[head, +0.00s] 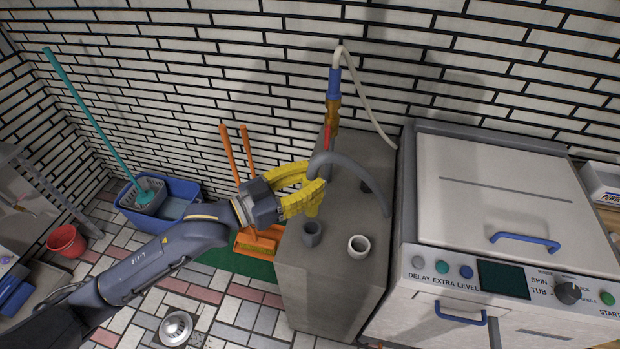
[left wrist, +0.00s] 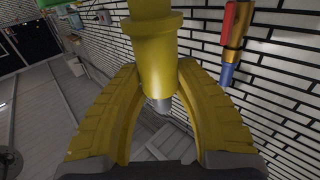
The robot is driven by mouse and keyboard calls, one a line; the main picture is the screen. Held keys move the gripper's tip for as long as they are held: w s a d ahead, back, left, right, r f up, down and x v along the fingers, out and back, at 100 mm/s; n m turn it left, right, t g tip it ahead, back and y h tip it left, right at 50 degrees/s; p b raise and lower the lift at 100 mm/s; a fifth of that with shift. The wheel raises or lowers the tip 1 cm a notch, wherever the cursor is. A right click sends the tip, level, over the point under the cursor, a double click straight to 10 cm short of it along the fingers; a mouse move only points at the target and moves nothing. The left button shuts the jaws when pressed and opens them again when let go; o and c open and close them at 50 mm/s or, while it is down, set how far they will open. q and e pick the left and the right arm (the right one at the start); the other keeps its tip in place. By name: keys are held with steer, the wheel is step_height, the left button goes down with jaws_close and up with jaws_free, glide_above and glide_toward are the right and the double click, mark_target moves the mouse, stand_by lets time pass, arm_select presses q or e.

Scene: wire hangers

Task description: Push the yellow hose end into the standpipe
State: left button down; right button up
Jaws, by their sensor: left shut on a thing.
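My left gripper (head: 308,193) has ridged yellow fingers and is shut on the yellow hose end (left wrist: 155,60). In the head view the hose end (head: 314,207) points down between the fingers, mostly hidden by them. A grey hose (head: 345,163) arches from it to the right and down to the grey cabinet. Two short open pipes stand on the cabinet top: a grey one (head: 312,235) just below the hose end in the picture, and a white one (head: 358,245) to its right. The hose end appears above and apart from both. Which pipe is the standpipe I cannot tell. My right gripper is not in view.
The grey cabinet (head: 335,285) stands beside a white washing machine (head: 490,190). Behind the hose are a tap with a blue fitting (head: 334,82) and a pale hose. Orange-handled tools (head: 229,150), a blue mop bucket (head: 180,200) and a red bucket (head: 66,241) stand at left.

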arm_select(q)
glide_above(311, 214)
steer(key=w, duration=0.2)
steer(key=shift+s+f, duration=0.15)
steer(key=shift+f, duration=1.25)
steer(key=shift+s+f, duration=0.1)
steer(key=shift+f, duration=5.15)
steer(key=c, duration=0.9)
jaws_free()
steer(key=v, duration=1.2)
steer(key=shift+f, duration=0.1)
